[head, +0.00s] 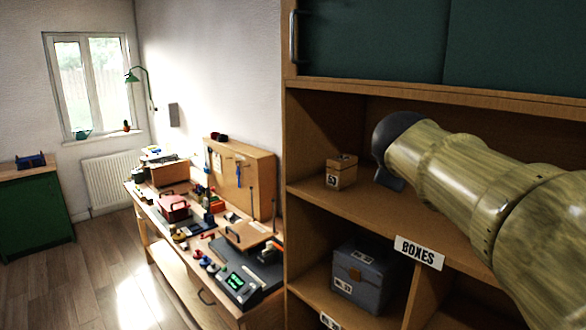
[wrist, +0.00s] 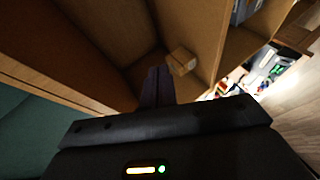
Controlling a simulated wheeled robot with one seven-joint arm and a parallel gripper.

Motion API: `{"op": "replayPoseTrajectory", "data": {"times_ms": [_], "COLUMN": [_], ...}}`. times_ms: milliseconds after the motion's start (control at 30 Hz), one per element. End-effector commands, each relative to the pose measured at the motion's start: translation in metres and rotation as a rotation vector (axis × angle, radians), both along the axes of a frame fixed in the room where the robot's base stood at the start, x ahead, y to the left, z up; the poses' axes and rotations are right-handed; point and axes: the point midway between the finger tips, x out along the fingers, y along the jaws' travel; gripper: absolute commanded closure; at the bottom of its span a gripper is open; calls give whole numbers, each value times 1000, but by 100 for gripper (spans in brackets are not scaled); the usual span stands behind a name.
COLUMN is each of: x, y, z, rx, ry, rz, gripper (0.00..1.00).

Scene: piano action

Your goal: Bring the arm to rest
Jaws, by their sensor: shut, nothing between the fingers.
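My arm (head: 455,165) reaches in from the right of the head view into the upper open shelf of a wooden cabinet. My gripper (head: 393,180) is at the arm's far end inside that shelf, mostly hidden by the wrist. In the wrist view my gripper's fingers (wrist: 157,78) are together and hold nothing. A small wooden box (head: 342,172) with a dark-marked label stands on the shelf to the left of my gripper. The box also shows in the wrist view (wrist: 181,62), just beyond the fingertips and to their right, apparently apart from them.
The shelf edge (head: 365,222) bears a "BOXES" label, and a grey-blue case (head: 362,277) sits in the compartment below. Dark green doors (head: 375,35) close the cabinet above. A cluttered workbench (head: 160,215) stands to the left.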

Motion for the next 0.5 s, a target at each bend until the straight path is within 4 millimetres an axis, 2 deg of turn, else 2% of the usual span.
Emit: {"op": "replayPoseTrajectory", "data": {"times_ms": [33, 100, 267, 300, 367, 500], "x": [0, -4, -27, -36, -51, -97], "y": [3, 8, 20, 23, 27, 37], "z": [-33, -76, -171, -194, -228, -300], "rx": [63, 160, 382, 438, 520, 703], "ry": [48, 110, 248, 283, 335, 449], "rz": [-8, -28, -112, -142, -194, -350], "gripper": [100, 100, 100, 100, 100, 100]}}
